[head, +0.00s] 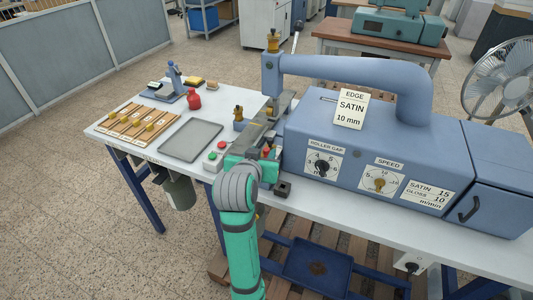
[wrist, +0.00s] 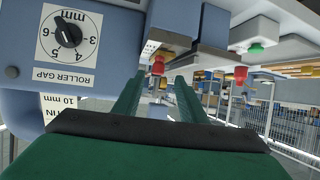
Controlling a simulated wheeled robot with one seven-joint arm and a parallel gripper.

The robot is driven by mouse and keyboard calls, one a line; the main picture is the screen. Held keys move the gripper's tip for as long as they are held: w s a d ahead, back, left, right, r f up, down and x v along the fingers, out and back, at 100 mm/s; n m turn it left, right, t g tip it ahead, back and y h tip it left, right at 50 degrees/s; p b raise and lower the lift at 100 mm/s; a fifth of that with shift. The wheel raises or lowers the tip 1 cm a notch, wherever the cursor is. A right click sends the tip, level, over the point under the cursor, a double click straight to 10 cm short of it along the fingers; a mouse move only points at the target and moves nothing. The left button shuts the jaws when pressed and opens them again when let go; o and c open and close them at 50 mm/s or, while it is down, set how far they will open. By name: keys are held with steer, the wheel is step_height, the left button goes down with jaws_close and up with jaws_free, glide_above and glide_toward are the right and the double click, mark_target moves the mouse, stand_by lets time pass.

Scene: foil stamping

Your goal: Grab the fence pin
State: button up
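My gripper (wrist: 160,88) shows its two green fingers apart in the wrist view, with nothing held between them. A small red knob (wrist: 158,67), which looks like the fence pin, stands just beyond the fingertips, roughly centred in the gap. It appears inverted in this view, and I cannot tell how far off it is. In the head view the red knob (head: 266,151) shows at the front of the blue machine (head: 372,150), close to my gripper (head: 262,164). My wrist hides much of the fingers there.
The machine's front panel with the roller gap dial (wrist: 69,31) is close beside my gripper. A grey tray (head: 190,140) lies on the table farther left.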

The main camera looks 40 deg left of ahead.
mark_target(266, 150)
steer(key=x, duration=0.5)
steer(key=shift+d+f, duration=0.1)
steer(key=shift+d, duration=0.1)
jaws_close()
